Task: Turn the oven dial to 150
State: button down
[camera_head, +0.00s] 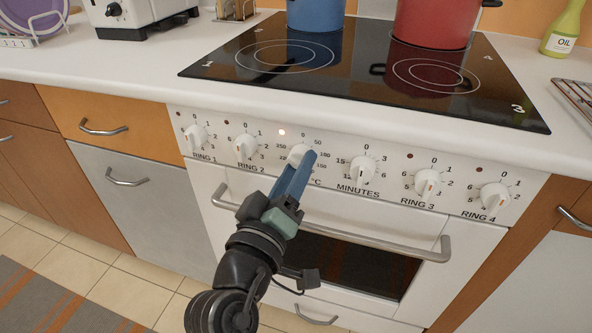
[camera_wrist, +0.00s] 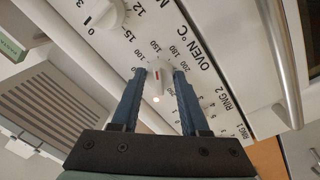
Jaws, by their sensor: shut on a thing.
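The white oven dial (camera_head: 297,150) is on the stove's front panel, between the RING 2 knob and the MINUTES knob. My gripper (camera_head: 309,156) reaches up to it from below and partly covers it in the head view. In the wrist view, the dial (camera_wrist: 158,80) sits between the two blue fingers of my gripper (camera_wrist: 159,84), which are shut on it. A red mark shows on the dial. Numbers are printed around it, some hidden by the fingers; I cannot tell exactly which one the mark meets. An indicator light (camera_head: 281,132) near the dial is lit.
The RING 2 knob (camera_head: 245,147) and the MINUTES knob (camera_head: 362,170) stand on either side. The oven door handle (camera_head: 340,238) runs below the panel under my arm. A blue pot (camera_head: 316,14) and a red pot (camera_head: 432,22) stand on the black cooktop.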

jog(key=shift+c, duration=2)
grip_release()
jog(key=v, duration=1.3)
jog(key=shift+p, duration=0.4)
jog(key=shift+w, duration=0.1)
